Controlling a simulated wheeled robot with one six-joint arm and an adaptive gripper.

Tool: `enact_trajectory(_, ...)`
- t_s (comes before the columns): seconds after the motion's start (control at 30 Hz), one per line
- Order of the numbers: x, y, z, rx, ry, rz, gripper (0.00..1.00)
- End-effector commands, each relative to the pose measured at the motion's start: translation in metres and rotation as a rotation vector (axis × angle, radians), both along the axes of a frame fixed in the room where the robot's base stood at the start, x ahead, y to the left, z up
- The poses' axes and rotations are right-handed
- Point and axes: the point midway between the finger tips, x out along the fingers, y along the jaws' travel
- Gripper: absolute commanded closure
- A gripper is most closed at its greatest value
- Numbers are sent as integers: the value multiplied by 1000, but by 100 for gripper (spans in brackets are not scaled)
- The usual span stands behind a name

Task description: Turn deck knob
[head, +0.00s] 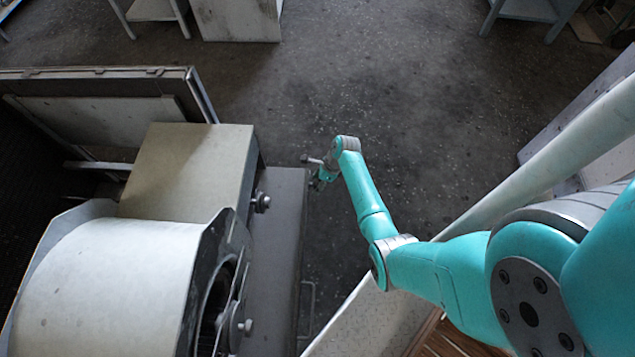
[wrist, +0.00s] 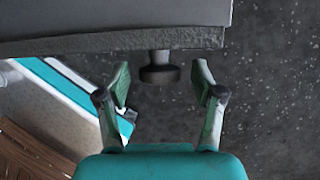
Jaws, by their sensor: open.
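A dark, round-headed knob (wrist: 160,73) on a short stem sticks out from the edge of the grey deck (wrist: 120,38) in the wrist view. My gripper (wrist: 161,80) is open, with one finger on each side of the knob head. A gap shows between the knob and each finger. In the head view my gripper (head: 318,182) is small and partly hidden by my wrist, close to the right side of the grey deck (head: 277,225). I cannot make out the deck knob in the head view.
The pale blower housing (head: 110,280) and a box (head: 185,170) stand left of the deck. Another knob (head: 262,202) is on the box's side, and one (head: 245,327) on the housing's face. Open dark floor (head: 400,100) lies beyond my arm.

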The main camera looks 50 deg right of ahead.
Motion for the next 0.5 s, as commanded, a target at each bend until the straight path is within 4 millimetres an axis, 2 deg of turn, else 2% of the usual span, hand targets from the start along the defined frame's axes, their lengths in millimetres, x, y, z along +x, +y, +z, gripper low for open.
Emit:
enact_trajectory(0.03,0,0,0,0,0,0,38)
enact_trajectory(0.2,0,0,0,0,0,0,80)
enact_trajectory(0.27,0,0,0,0,0,0,93)
enact_trajectory(0.5,-1,1,0,-12,-9,0,93)
